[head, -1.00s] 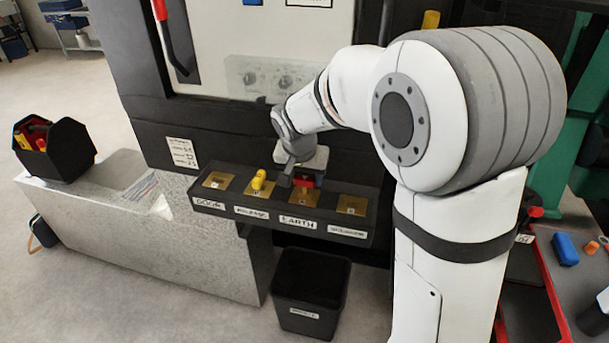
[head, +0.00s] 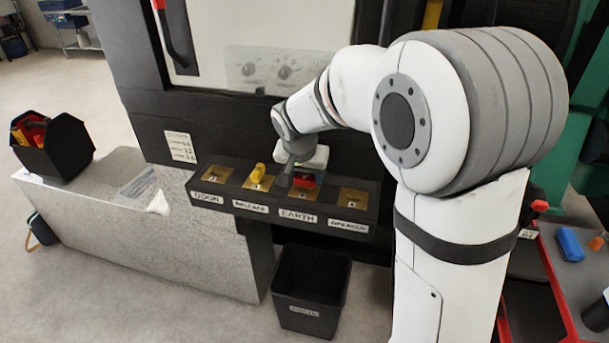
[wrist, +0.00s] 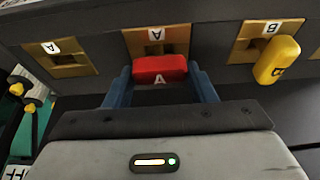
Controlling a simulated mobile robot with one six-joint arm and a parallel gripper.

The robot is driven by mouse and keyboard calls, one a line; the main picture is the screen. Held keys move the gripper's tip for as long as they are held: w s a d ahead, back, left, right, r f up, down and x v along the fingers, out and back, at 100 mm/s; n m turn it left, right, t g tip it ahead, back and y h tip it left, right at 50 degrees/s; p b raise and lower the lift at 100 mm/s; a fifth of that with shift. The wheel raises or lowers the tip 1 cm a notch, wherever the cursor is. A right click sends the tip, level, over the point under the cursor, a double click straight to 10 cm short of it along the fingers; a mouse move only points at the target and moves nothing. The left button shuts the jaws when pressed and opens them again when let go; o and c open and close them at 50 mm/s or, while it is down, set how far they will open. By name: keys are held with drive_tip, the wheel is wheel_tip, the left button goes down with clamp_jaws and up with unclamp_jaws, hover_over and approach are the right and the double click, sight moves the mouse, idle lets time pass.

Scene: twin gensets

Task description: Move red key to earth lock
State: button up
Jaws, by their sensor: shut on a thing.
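My gripper (wrist: 160,90) is shut on the red key (wrist: 160,70), which carries a letter A on its near face. In the head view the red key (head: 305,181) shows just below my gripper (head: 303,172), at the EARTH position of the lock panel. In the wrist view the red key is in front of the brass earth lock (wrist: 157,38), whose plate is also marked A. The key hides the lower part of that plate, so I cannot tell whether it is in the slot. The earth lock (head: 303,194) is partly covered in the head view.
A yellow key (head: 257,173) sits in the RELEASE lock, left of EARTH. The DOOR lock (head: 216,174) and the BREAKER lock (head: 352,198) show no key. A black bin (head: 309,290) stands below the panel. A black tool caddy (head: 55,150) is at far left.

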sight(305, 176)
drive_tip(key=o, duration=1.2)
drive_tip(key=shift+c, duration=0.2)
drive_tip(key=shift+r+p, duration=2.2)
drive_tip(key=shift+r, duration=1.6)
drive_tip(key=shift+f, duration=0.1)
drive_tip(key=s+d+n, duration=0.1)
drive_tip(key=s+d, duration=0.2)
drive_tip(key=s, duration=0.5)
drive_tip(key=s+d+r+n, duration=0.1)
drive_tip(key=s+d, duration=0.3)
drive_tip(key=s, duration=0.5)
drive_tip(key=s+d+n+y, duration=0.1)
drive_tip(key=s+d, duration=0.3)
drive_tip(key=s, duration=0.4)
drive_tip(key=shift+s+d+r+n+g, duration=0.15)
drive_tip(key=shift+d+r+n+g, duration=0.1)
drive_tip(key=shift+r+n+g, duration=0.05)
